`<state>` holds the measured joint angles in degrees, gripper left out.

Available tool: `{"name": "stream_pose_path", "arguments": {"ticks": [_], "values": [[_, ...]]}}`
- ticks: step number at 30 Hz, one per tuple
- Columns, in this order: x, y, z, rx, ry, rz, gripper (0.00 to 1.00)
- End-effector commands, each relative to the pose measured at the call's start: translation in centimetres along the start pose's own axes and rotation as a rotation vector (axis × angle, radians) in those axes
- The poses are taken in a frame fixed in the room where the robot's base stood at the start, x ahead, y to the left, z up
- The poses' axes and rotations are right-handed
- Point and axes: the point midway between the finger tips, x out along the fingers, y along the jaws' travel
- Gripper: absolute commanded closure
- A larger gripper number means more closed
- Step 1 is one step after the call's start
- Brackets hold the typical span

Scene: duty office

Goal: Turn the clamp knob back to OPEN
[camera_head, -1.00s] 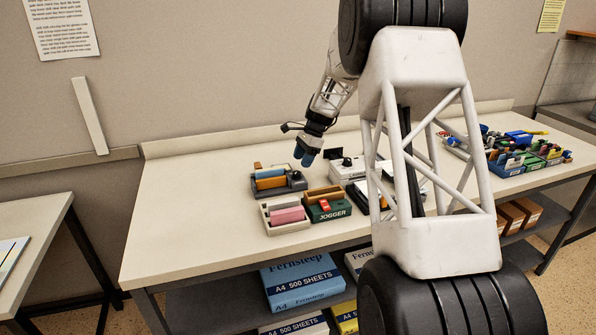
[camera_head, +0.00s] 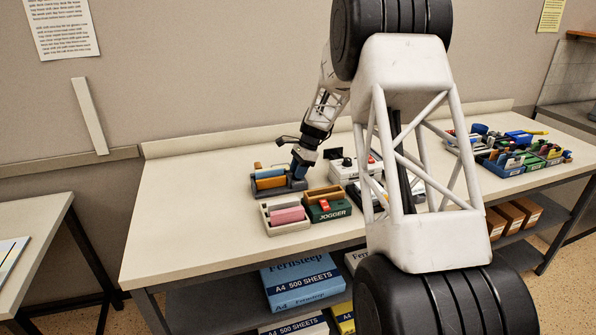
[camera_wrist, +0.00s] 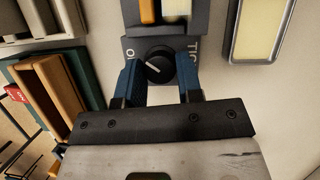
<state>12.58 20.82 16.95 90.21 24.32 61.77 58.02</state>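The clamp knob (camera_wrist: 157,57) is a round black dial on a dark grey block in the wrist view. Lettering beginning "O" shows on its left and "TI" on its right, both partly hidden by my fingers. In the head view, my gripper (camera_head: 298,166) is down at the right end of the grey clamp device (camera_head: 285,190), hiding the knob.
A pink-topped tray (camera_head: 287,215) and a green jogger box (camera_head: 325,208) stand just in front. A white device (camera_head: 345,172) stands to the right. Supply bins (camera_head: 510,169) are farther right. The table's left part (camera_head: 185,215) is clear.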

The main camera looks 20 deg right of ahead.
Motion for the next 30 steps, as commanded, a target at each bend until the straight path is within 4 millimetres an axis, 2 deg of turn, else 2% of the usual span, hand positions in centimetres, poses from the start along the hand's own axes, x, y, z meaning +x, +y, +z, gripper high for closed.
{"name": "stream_pose_path", "arguments": {"ticks": [1, 5, 11, 24, 30], "values": [[-0.01, 0.0, 0.0, 0.0, 0.0, 0.0, 0.74], [-0.01, 0.0, 0.0, 0.0, 0.0, 0.0, 0.92], [0.03, -0.04, -0.01, -0.032, 0.001, 0.013, 0.92], [0.08, -0.25, 0.06, -0.342, 0.0, 0.142, 0.92], [0.06, -0.22, 0.03, -0.388, 0.0, 0.161, 0.92]]}}
